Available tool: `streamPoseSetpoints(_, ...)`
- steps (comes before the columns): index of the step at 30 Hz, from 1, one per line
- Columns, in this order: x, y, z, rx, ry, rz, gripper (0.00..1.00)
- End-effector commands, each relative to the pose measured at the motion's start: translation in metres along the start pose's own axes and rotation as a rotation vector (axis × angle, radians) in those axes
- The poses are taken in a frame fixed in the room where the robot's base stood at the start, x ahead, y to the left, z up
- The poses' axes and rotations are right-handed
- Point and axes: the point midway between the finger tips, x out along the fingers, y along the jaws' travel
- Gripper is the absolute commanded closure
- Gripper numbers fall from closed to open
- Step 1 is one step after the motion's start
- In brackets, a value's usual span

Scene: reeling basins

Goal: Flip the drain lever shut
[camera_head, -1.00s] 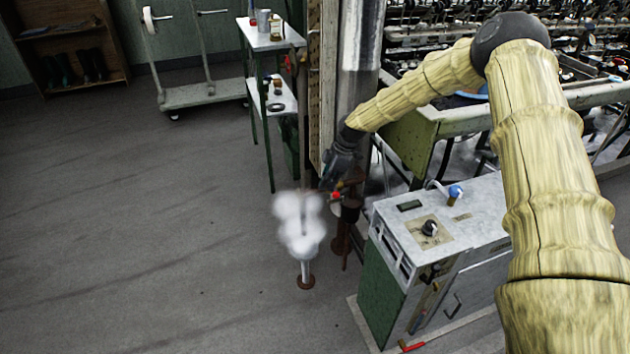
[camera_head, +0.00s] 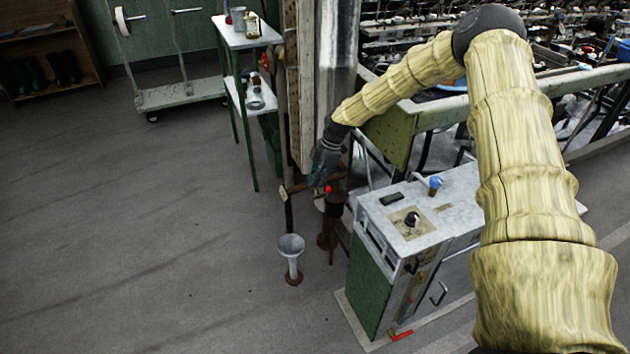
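A small lever with a red end (camera_head: 327,189) shows on the rusty pipework (camera_head: 334,208) beside the post. I take it for the drain lever; most of it is hidden or too small to make out its angle. My gripper (camera_head: 317,180) is dark and points down, just above and left of the red end. I cannot tell whether they touch or whether the fingers are open. A pale funnel-shaped drain cup (camera_head: 291,246) stands on the floor below, with no steam over it.
A green and grey control cabinet (camera_head: 405,220) stands right of the pipework, with a red-handled part (camera_head: 401,335) low at its front. A narrow table (camera_head: 245,35) and a trolley (camera_head: 180,95) are behind. The floor at left is clear.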

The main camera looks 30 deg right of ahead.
Motion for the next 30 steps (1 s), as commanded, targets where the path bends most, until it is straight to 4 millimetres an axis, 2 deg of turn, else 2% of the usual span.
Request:
streamPoseSetpoints(8, 0.001, 0.0, 0.001, 0.002, -0.003, 0.0, 1.0)
streamPoseSetpoints(11, 0.005, -0.001, -0.006, 0.001, -0.003, -0.001, 1.0)
streamPoseSetpoints(17, 0.02, -0.005, -0.034, -0.001, -0.002, -0.002, 1.0)
streamPoseSetpoints(30, -0.056, -0.002, -0.034, 0.001, 0.0, 0.002, 1.0)
